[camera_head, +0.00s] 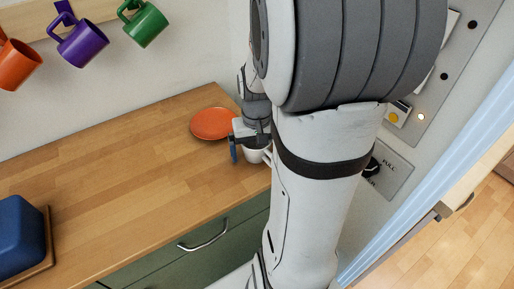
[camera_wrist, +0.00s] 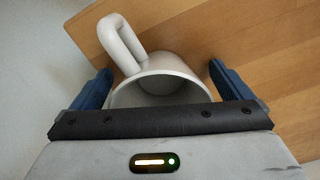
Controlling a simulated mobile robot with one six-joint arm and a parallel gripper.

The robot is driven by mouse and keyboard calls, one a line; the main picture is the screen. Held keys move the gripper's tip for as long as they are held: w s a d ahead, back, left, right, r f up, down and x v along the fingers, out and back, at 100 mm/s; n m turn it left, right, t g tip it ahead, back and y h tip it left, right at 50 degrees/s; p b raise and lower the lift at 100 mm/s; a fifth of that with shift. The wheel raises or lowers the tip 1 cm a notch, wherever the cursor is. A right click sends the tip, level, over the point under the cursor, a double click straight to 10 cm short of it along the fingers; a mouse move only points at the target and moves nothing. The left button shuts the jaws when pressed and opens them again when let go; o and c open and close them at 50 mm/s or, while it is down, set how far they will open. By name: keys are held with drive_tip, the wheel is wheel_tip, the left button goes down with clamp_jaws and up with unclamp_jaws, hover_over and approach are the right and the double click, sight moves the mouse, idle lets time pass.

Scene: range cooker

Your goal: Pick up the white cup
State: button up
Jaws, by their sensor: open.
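The white cup (camera_wrist: 165,80) stands on the wooden counter, with its open mouth towards the wrist camera and its handle (camera_wrist: 121,45) at the upper left. In the head view only a part of the cup (camera_head: 255,155) shows beneath my gripper. My gripper (camera_head: 243,148) is open above the counter, with its blue fingers apart. The gripper's body hides the lower part of the cup's rim.
An orange plate (camera_head: 212,123) lies on the counter (camera_head: 130,160) just behind the gripper. Orange, purple (camera_head: 83,44) and green (camera_head: 145,25) mugs hang on the wall rack. A blue object (camera_head: 20,238) stands at the left front. The counter's middle is clear.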

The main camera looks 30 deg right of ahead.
drive_tip(key=shift+c, duration=0.5)
drive_tip(key=c, duration=1)
drive_tip(key=shift+c, duration=0.2)
wheel_tip(320, 180, up, 10)
drive_tip(key=shift+s+p, duration=0.15)
drive_tip(key=shift+p, duration=0.3)
